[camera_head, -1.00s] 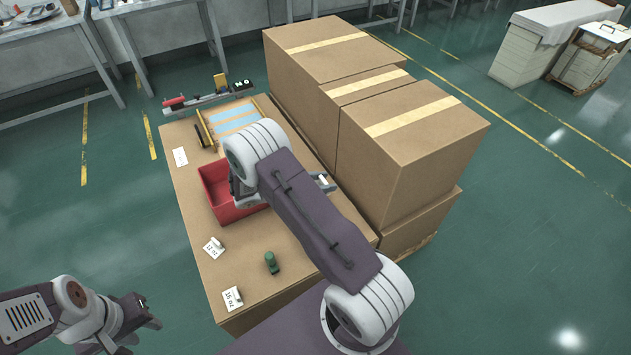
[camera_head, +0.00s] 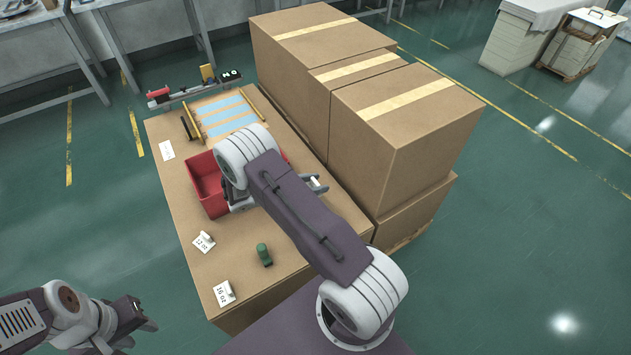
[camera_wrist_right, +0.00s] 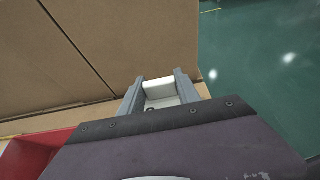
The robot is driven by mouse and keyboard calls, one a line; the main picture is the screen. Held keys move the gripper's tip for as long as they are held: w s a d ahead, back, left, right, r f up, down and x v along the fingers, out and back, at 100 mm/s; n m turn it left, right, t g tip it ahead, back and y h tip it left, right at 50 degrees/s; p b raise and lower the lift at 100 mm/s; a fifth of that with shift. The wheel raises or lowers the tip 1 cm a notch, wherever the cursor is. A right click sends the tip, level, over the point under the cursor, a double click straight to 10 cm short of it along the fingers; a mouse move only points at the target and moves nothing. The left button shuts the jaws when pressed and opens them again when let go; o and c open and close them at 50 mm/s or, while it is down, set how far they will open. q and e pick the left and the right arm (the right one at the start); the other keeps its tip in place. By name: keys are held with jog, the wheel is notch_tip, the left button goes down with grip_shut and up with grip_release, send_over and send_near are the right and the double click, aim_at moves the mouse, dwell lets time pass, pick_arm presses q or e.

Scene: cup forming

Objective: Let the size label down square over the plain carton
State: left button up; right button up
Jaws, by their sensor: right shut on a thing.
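My right gripper (camera_head: 316,184) is shut on a small white piece, which shows between its fingers in the right wrist view (camera_wrist_right: 162,94). No print on this piece can be read. The gripper is beside the side wall of the large brown cartons (camera_head: 396,135); a carton wall also fills the left of the right wrist view (camera_wrist_right: 90,55). I cannot tell from the pictures whether the piece touches a carton, or which carton is the plain one. My left gripper (camera_head: 146,315) is empty and its fingers look apart, away from the table at the lower left.
The table (camera_head: 185,215) bears a red bin (camera_head: 207,185), a "12 oz" label (camera_head: 203,242), a "16 oz" label (camera_head: 223,293), a green stamp-like object (camera_head: 264,255), a white card (camera_head: 167,150) and a frame with blue strips (camera_head: 227,115).

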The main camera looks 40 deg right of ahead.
jog(key=shift+f+b, duration=2.85)
jog(key=shift+f, duration=1.5)
jog(key=shift+f, duration=0.2)
jog(key=o, duration=1.4)
jog(key=p+v, duration=0.1)
jog(key=v, duration=0.8)
